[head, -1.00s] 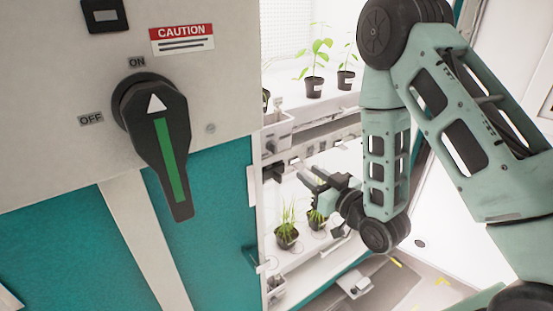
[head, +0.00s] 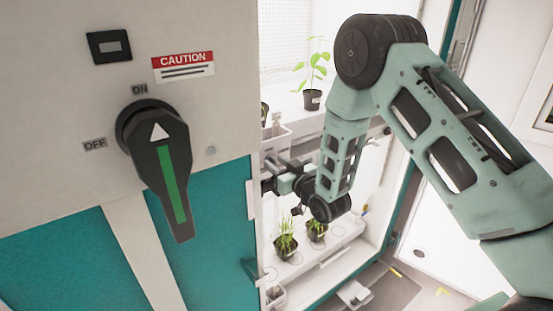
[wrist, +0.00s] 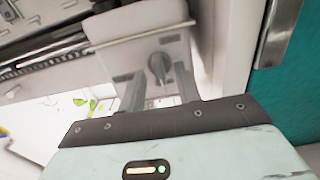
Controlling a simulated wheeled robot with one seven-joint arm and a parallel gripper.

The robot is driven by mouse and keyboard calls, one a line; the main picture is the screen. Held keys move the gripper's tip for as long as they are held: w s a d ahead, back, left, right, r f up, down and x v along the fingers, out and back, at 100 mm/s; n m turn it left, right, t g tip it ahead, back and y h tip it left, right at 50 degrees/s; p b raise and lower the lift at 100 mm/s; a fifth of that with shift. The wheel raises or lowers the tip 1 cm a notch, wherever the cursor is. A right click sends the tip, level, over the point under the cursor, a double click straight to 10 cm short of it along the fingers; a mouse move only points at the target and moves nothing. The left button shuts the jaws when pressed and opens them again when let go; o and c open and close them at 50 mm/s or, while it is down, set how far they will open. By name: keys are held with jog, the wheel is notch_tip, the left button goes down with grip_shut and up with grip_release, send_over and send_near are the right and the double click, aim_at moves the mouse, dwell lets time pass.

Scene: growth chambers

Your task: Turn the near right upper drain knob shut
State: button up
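The drain knob (wrist: 159,67) is a small dark knob on a pale box (wrist: 125,60) in the wrist view. It lies a little beyond the fingertips, between them in the picture. My gripper (wrist: 160,88) is open and empty, with one finger to each side of the knob and no contact visible. In the head view my gripper (head: 271,174) reaches into the chamber opening near the upper shelf, close to the cabinet edge. The knob cannot be made out in the head view, and its exact angle is hard to read.
A teal and grey cabinet (head: 215,230) with a large black switch (head: 163,165) pointing at ON fills the left. Potted plants stand on the upper shelf and the lower shelf (head: 335,255). A teal panel (wrist: 295,85) borders the wrist view's right.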

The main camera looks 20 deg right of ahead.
jog(key=shift+w+a, duration=0.1)
jog(key=shift+w, duration=0.2)
jog(key=c, duration=0.6)
jog(key=shift+f+b, duration=0.15)
jog(key=shift+b, duration=0.3)
jog(key=shift+s+a+f+n+b, duration=0.1)
jog(key=shift+n+b, duration=4.35)
jog(key=shift+b, duration=1.5)
jog(key=shift+a+f+n+b, duration=0.1)
jog(key=shift+n+b, duration=4.35)
jog(key=shift+b, duration=1.5)
jog(key=shift+r, duration=0.1)
